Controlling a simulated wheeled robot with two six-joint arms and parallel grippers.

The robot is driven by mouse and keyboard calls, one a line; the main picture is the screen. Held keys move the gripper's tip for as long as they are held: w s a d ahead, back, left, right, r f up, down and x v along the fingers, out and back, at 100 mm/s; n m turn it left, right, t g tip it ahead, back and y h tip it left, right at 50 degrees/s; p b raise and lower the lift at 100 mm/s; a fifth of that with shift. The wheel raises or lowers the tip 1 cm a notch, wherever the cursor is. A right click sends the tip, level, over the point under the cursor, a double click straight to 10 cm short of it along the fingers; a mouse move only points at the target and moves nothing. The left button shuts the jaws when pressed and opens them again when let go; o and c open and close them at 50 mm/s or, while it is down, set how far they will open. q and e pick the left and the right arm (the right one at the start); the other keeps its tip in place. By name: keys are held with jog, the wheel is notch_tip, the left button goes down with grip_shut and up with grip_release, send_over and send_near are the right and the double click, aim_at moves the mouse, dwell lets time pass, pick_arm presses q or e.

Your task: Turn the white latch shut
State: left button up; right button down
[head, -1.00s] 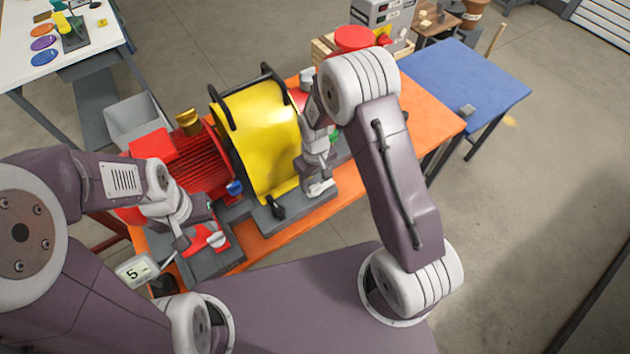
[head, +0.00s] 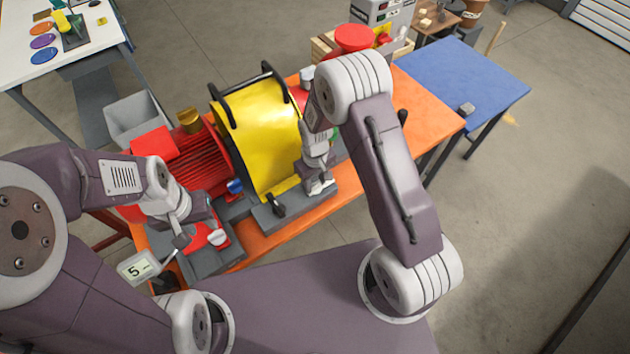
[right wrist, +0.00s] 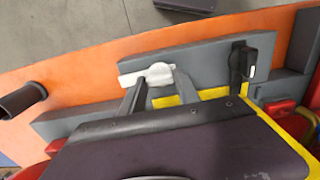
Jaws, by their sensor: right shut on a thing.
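The white latch (right wrist: 150,76) sits on the grey base block in front of the yellow guard (head: 258,132). In the right wrist view its bar lies nearly along the block, with a raised middle part. My right gripper (right wrist: 160,82) has its fingers on either side of that raised part and is shut on it. In the head view the right gripper (head: 318,187) is at the guard's near right corner and hides most of the latch. My left gripper (head: 200,240) is open, fingers apart, over a red and grey part at the table's near left.
A black latch (head: 276,205) stands on the same base, left of the white one. It also shows in the right wrist view (right wrist: 243,62). A red ribbed motor (head: 200,163) is left of the guard. A small display reading 5 (head: 139,267) is by the left gripper.

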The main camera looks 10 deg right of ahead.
jog(key=n, duration=0.8)
jog(key=shift+n+b, duration=0.3)
jog(key=shift+b, duration=0.05)
jog(key=n, duration=0.4)
jog(key=shift+r+n, duration=0.1)
jog(key=shift+n, duration=0.2)
jog(key=shift+w+n, duration=0.1)
jog(key=shift+n, duration=2.1)
jog(key=c, duration=0.9)
grip_release()
